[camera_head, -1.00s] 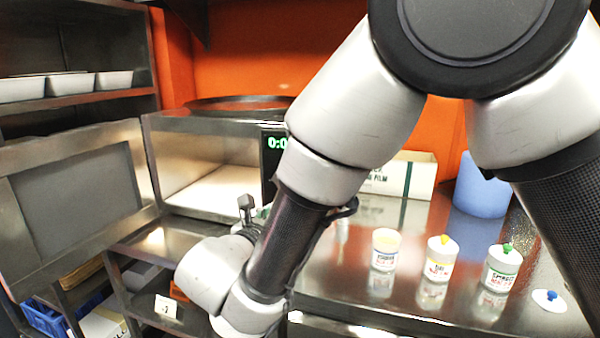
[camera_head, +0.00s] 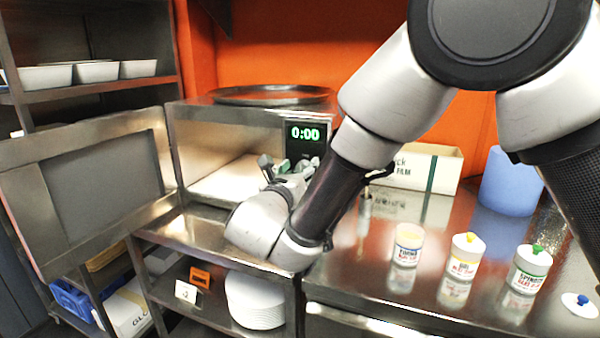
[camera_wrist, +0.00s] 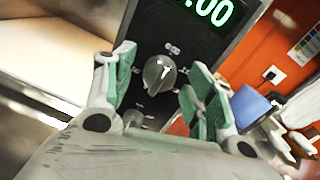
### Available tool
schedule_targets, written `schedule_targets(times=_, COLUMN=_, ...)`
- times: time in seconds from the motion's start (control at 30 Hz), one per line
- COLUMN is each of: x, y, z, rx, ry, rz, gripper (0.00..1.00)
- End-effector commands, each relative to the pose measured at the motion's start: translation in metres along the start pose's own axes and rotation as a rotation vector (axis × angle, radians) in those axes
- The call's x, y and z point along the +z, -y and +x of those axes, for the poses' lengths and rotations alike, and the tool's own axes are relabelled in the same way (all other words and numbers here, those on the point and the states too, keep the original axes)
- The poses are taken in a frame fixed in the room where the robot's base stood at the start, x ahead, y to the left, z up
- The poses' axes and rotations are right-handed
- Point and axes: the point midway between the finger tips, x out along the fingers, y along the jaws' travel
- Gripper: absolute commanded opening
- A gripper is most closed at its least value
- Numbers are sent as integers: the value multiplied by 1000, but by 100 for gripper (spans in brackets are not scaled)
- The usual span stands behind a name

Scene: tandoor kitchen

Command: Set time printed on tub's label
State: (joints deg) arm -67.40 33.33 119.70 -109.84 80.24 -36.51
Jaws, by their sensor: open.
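The microwave (camera_head: 222,112) stands with its door (camera_head: 85,190) swung open to the left, and its visible interior looks empty. Its display (camera_head: 305,133) reads 0:00. In the wrist view, the round grey dial (camera_wrist: 160,73) sits below the display, between my open fingers. My gripper (camera_head: 280,168) is in front of the control panel; whether it touches the dial is unclear. On the counter are a tub with a pale yellow top and no visible lid (camera_head: 407,243), a yellow-lidded tub (camera_head: 461,257) and a green-knobbed tub marked spinach (camera_head: 528,270). Their time print is too small to read.
A loose white lid with a blue knob (camera_head: 580,305) lies at the counter's right. A white film box (camera_head: 428,167) and a blue container (camera_head: 510,182) stand behind the tubs. A dark round tray (camera_head: 270,95) is on the microwave. Stacked plates (camera_head: 255,302) sit below.

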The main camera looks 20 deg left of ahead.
Motion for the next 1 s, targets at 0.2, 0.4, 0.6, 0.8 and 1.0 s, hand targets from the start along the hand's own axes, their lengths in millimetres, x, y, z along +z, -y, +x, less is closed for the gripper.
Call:
schedule_targets(times=0.2, x=0, y=0, z=0, rx=0, ry=-1, rz=0, gripper=39)
schedule_targets(times=0.4, x=0, y=0, z=0, rx=-1, ry=-1, rz=1, gripper=9)
schedule_targets(times=0.6, x=0, y=0, z=0, rx=-1, ry=0, rz=12, gripper=10)
schedule_targets(times=0.8, x=-1, y=0, z=0, rx=-1, ry=4, rz=78, gripper=10)
schedule_targets(times=1.0, x=-1, y=1, z=0, rx=-4, ry=13, rz=216, gripper=10)
